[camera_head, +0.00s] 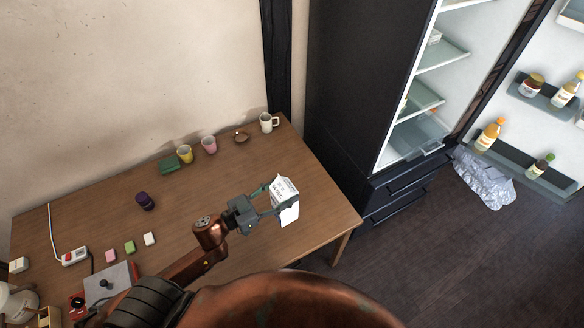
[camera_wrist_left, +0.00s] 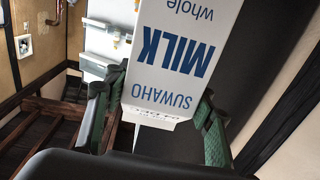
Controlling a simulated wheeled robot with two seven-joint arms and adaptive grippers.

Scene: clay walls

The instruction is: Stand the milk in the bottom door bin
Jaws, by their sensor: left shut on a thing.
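The milk is a white carton (camera_head: 286,203) with blue lettering, held over the right part of the wooden table in the head view. My left gripper (camera_head: 274,198) is shut on it, with a finger on either side. In the left wrist view the milk carton (camera_wrist_left: 182,55) fills the middle, its lettering upside down, between the green-padded fingers of the left gripper (camera_wrist_left: 158,120). The bottom door bin (camera_head: 520,168) is on the open fridge door at the right and holds an orange-capped bottle (camera_head: 489,135) and a green-capped bottle (camera_head: 540,165). My right gripper is not in view.
The fridge (camera_head: 350,90) stands open right of the table (camera_head: 190,215). A crumpled silvery bag (camera_head: 484,180) lies on the floor below the door. A white mug (camera_head: 268,122), pink cup (camera_head: 209,145) and yellow cup (camera_head: 185,153) stand along the table's back. An upper door bin (camera_head: 545,102) holds bottles.

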